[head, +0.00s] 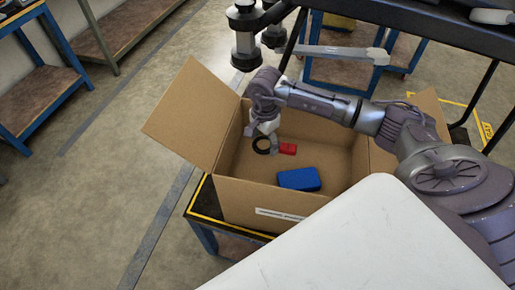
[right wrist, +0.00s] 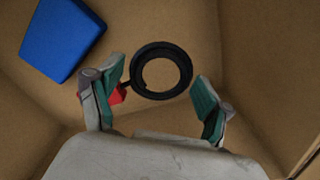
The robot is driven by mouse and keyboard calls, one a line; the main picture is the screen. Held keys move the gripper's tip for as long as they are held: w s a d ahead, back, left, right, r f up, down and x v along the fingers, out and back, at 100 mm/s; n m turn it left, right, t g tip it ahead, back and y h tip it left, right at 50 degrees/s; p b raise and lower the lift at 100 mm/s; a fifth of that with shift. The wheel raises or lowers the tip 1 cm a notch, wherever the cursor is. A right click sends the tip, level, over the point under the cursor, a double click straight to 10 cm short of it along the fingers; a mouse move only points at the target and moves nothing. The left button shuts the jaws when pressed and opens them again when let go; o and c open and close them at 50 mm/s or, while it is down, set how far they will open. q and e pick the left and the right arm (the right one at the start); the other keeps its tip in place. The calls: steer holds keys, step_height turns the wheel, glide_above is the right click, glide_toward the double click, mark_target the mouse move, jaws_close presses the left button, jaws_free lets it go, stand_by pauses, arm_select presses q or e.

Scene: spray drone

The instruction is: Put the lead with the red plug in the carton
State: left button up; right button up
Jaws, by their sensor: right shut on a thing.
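The lead is a black coil (head: 256,149) with a red plug (head: 288,148). It is inside the open carton (head: 244,192), low in the left part; the coil also shows in the right wrist view (right wrist: 161,95), with the red plug (right wrist: 117,96) at its left, partly covered by a finger. My right gripper (head: 266,136) reaches down into the carton and is shut on the lead; its fingers (right wrist: 158,98) stand on either side of the coil. Whether the lead touches the carton floor I cannot tell. My left gripper is not in view.
A blue box (head: 299,179) lies on the carton floor, right of the lead. The carton has raised flaps and stands on a dark, yellow-edged stand (head: 199,211). A white surface (head: 350,240) is in front. Dark equipment (head: 245,45) hangs behind the carton.

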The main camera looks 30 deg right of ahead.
mark_target(254, 144)
steer(key=shift+w+a+f+b, duration=0.2)
steer(key=shift+w+a+f, duration=0.2)
steer(key=shift+a, duration=0.2)
steer(key=shift+w+a+f+b, duration=0.15)
steer(key=shift+w+a+f, duration=0.15)
steer(key=shift+a+f, duration=0.25)
step_height(254, 144, down, 4)
steer(key=shift+r+b, duration=0.1)
steer(key=shift+b, duration=0.95)
steer(key=o, duration=1.1)
